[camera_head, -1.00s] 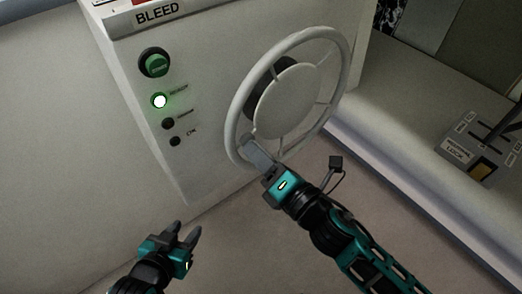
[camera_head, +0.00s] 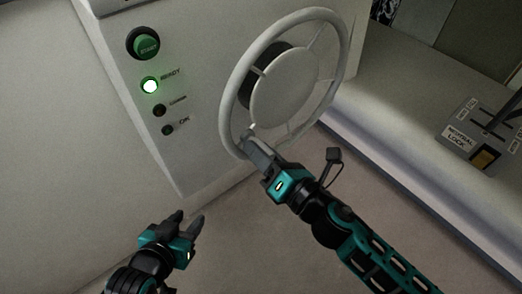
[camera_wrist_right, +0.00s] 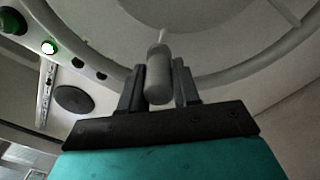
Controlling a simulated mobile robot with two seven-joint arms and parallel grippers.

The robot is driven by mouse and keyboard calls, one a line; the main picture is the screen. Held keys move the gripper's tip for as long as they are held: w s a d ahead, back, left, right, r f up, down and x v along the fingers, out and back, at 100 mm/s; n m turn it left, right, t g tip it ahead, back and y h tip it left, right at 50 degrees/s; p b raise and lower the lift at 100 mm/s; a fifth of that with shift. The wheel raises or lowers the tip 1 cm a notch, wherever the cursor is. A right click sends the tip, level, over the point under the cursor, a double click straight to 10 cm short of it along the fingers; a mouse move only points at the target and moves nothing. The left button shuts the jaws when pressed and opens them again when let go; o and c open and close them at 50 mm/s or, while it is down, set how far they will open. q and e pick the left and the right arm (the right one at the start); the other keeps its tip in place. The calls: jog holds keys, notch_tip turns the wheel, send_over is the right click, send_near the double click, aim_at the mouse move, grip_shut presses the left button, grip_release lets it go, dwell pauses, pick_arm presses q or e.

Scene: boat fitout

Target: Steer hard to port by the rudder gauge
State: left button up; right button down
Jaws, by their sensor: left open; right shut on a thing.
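The white steering wheel (camera_head: 285,95) stands on the front of a white console, with a round hub disc and thin spokes. My right gripper (camera_head: 250,146) is at the wheel's lower left rim. In the right wrist view my right gripper (camera_wrist_right: 159,88) is shut on a grey cylindrical knob (camera_wrist_right: 158,72) at the wheel's rim, one finger on each side. My left gripper (camera_head: 187,224) is open and empty, low and left of the wheel, apart from the console. No rudder gauge is in view.
The console has a green START button (camera_head: 146,46), a lit green READY lamp (camera_head: 150,86) and two dark lamps below it. A lever box marked NEUTRAL LOCK (camera_head: 482,140) sits on the ledge at the right. The floor below the console looks clear.

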jog(key=c, duration=0.9)
grip_release()
jog(key=shift+d, duration=0.1)
jog(key=b+v, duration=0.2)
jog(key=v, duration=1)
jog(key=shift+s+d, duration=0.3)
